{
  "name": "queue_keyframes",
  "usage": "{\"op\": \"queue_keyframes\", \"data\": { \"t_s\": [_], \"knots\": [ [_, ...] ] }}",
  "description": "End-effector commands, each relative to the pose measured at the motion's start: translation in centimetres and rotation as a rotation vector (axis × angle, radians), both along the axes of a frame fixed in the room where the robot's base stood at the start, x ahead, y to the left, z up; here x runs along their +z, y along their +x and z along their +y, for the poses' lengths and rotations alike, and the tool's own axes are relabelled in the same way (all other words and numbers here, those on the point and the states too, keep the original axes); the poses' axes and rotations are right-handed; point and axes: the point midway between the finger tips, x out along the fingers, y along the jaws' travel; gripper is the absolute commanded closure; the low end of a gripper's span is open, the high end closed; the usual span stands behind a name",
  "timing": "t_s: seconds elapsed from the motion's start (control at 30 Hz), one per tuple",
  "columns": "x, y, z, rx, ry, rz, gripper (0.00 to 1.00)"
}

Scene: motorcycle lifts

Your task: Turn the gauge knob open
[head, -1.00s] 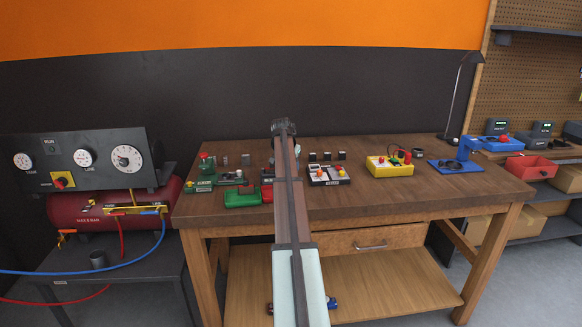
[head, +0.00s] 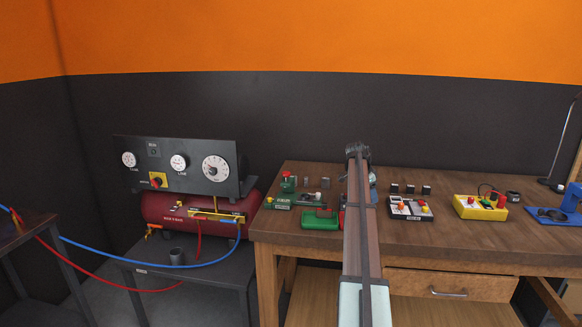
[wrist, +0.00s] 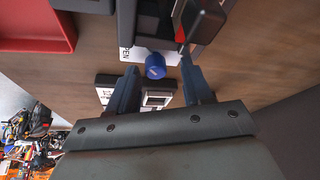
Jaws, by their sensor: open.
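A round blue knob (wrist: 155,66) shows in the wrist view, at the edge of a white plate (wrist: 172,57) lettered "OPEN". My gripper (wrist: 159,72) is open, with one dark blue finger to each side of the knob in the picture. I cannot tell whether either finger touches it. In the head view my gripper (head: 357,153) is over the back of the wooden bench, and my arm hides the knob. The black gauge panel (head: 190,184), with several white dials, stands at the left; a red knob (head: 157,181) sits on its yellow plate.
Near the knob are a dark block (wrist: 165,18) and a red tray (wrist: 30,25). The wooden bench (head: 420,240) also holds a green tray (head: 320,220) and a yellow box (head: 480,208). A red tank (head: 165,212) with hoses stands left of the bench.

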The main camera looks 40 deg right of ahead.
Motion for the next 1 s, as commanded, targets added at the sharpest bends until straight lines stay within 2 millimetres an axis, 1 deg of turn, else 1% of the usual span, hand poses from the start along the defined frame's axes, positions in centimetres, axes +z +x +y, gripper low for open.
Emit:
{"op": "queue_keyframes", "data": {
  "t_s": [0.17,0.2,1.0],
  "knots": [
    [0.0,0.1,-0.1,-0.162,0.001,0.003,0.50],
    [0.9,0.1,0.3,-0.155,-0.001,0.001,0.50],
    [12.9,2.4,4.6,-0.152,0.001,0.003,0.50]
  ]
}}
